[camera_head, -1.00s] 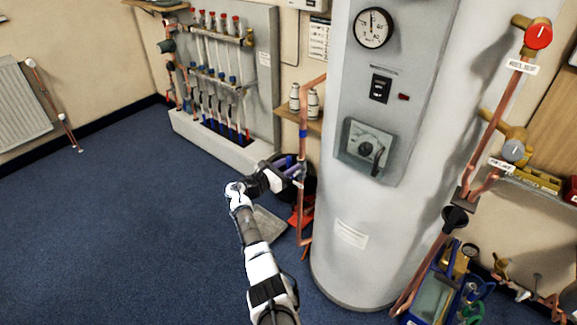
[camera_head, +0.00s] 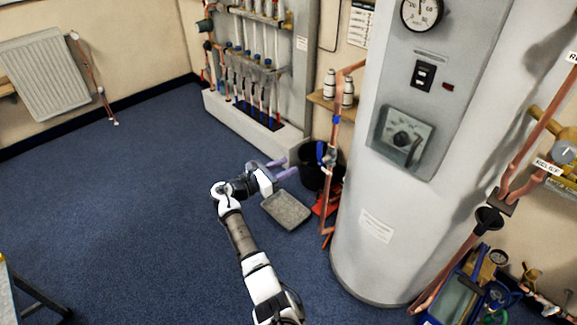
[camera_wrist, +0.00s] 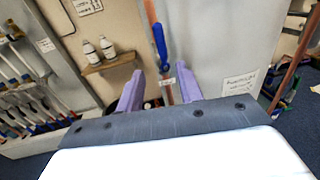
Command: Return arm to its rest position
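My arm reaches up from the bottom of the head view. My gripper (camera_head: 285,168) has purple fingers and is left of the copper pipe, apart from it. In the wrist view my gripper (camera_wrist: 160,82) shows its two fingers spread with nothing held between them. Beyond the fingers is a blue lever valve (camera_wrist: 160,45) on the vertical copper pipe. The blue lever valve also shows in the head view (camera_head: 321,153), and its lever hangs along the pipe.
The large grey cylinder (camera_head: 350,235) stands right of my arm. A grey tray (camera_head: 287,210) lies on the blue carpet near my gripper, with a black bucket (camera_head: 312,178) behind. The pipe manifold panel (camera_head: 300,70) is at the back. Carpet on the left is largely clear.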

